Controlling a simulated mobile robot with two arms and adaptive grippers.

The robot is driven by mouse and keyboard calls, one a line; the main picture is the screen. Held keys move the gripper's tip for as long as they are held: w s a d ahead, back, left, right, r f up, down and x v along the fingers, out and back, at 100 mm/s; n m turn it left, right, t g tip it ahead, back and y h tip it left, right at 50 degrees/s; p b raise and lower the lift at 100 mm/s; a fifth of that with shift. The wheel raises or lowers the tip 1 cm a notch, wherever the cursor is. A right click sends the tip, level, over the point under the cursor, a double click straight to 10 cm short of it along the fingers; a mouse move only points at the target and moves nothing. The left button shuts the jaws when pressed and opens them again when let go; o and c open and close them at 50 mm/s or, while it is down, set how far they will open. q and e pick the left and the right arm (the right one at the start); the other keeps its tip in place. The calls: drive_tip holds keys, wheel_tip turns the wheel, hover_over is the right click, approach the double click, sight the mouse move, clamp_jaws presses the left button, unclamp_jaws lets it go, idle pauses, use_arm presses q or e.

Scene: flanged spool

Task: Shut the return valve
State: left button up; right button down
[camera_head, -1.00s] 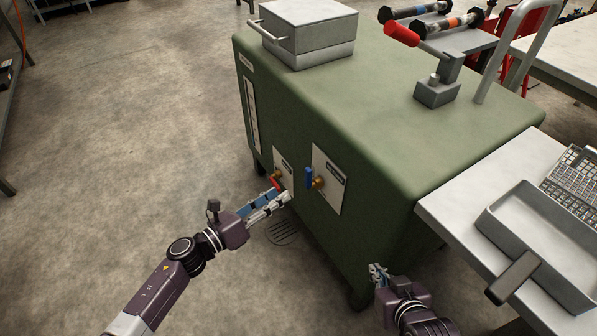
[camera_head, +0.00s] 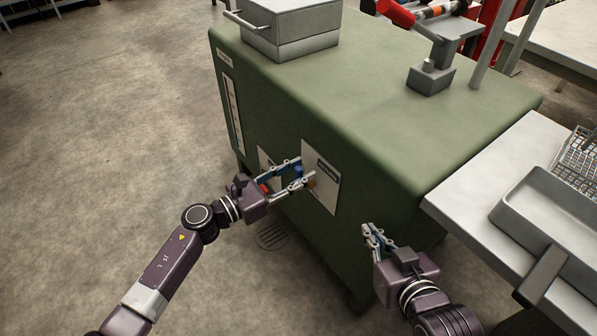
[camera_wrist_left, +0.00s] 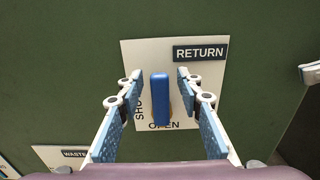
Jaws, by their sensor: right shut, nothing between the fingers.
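The return valve has a blue lever handle (camera_wrist_left: 160,98) in front of a white plate (camera_wrist_left: 214,108) marked RETURN, with SHUT at the left and OPEN below. The lever stands vertical in the left wrist view, its lower end over OPEN. My left gripper (camera_wrist_left: 158,78) is open, with one finger on each side of the lever and visible gaps. In the head view my left gripper (camera_head: 306,172) is at the valve, and the blue handle (camera_head: 298,170) shows between its fingers. My right gripper (camera_head: 370,231) is shut and empty, in front of the cabinet's right end.
The valves are on a green cabinet (camera_head: 330,85). The waste valve's red handle (camera_head: 265,187) is just left of the return valve, close to my left fingers. A grey side table (camera_head: 480,190) with a tray (camera_head: 545,215) stands at the right. A drain (camera_head: 271,236) is in the floor.

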use_arm(q)
clamp_jaws()
idle(0.3)
idle(0.3)
